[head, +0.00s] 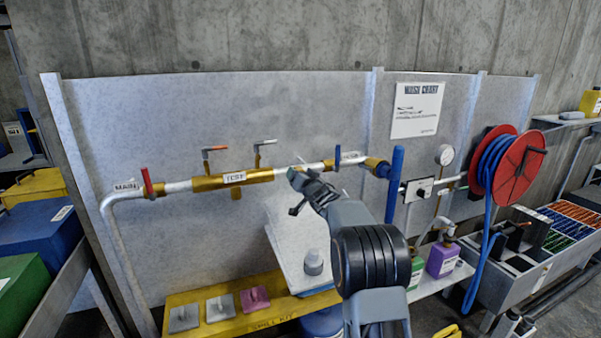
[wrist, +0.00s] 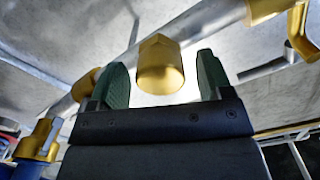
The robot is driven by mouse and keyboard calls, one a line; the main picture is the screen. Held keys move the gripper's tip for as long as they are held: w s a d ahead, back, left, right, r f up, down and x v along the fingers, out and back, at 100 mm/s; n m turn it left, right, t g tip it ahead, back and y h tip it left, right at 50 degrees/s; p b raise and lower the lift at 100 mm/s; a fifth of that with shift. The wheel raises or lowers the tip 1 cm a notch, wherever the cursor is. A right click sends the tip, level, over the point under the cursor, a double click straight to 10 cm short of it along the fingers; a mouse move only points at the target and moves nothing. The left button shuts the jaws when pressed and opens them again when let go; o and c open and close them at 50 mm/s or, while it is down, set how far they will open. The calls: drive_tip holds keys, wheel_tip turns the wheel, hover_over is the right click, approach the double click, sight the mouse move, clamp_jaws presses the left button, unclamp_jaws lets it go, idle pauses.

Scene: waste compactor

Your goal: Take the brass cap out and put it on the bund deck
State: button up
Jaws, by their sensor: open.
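The brass cap (wrist: 160,68) is a hexagonal brass piece in the wrist view, in front of a pale pipe. My gripper (wrist: 168,78) is open, with one green finger on each side of the cap and a visible gap at both. In the head view my gripper (head: 308,190) is at the pipe run (head: 290,171), right of the brass sleeve marked TEST (head: 233,178). My arm hides the cap there. A yellow ledge marked SPILL KIT (head: 262,318) is below the pipe; I cannot tell which surface is the bund deck.
Valve levers, red (head: 147,181) and blue (head: 337,156), stand on the pipe. Square plates (head: 220,307) lie on the ledge. A pale panel with a grey knob (head: 313,262) is beside my arm. A hose reel (head: 505,165) and bottles (head: 442,258) are at the right.

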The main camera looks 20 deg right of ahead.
drive_tip(key=m+p, duration=0.2)
drive_tip(key=shift+r+m+p, duration=0.3)
drive_tip(key=shift+p, duration=0.1)
drive_tip(key=shift+f+m+p, duration=0.2)
drive_tip(key=shift+m+p, duration=0.2)
drive_tip(key=shift+m, duration=0.1)
drive_tip(key=m+p, duration=0.2)
drive_tip(key=p, duration=0.1)
drive_tip(key=shift+r, duration=0.25)
drive_tip(key=m+p, duration=0.2)
drive_tip(key=m, duration=0.1)
drive_tip(key=shift+f, duration=0.25)
drive_tip(key=shift+r+m+p, duration=0.15)
drive_tip(key=shift+m+p, duration=0.95)
drive_tip(key=m+p, duration=0.1)
drive_tip(key=m, duration=0.1)
drive_tip(key=shift+m, duration=0.4)
drive_tip(key=m+p, duration=0.2)
drive_tip(key=m, duration=0.3)
drive_tip(key=shift+f+m, duration=0.25)
drive_tip(key=shift+m, duration=0.05)
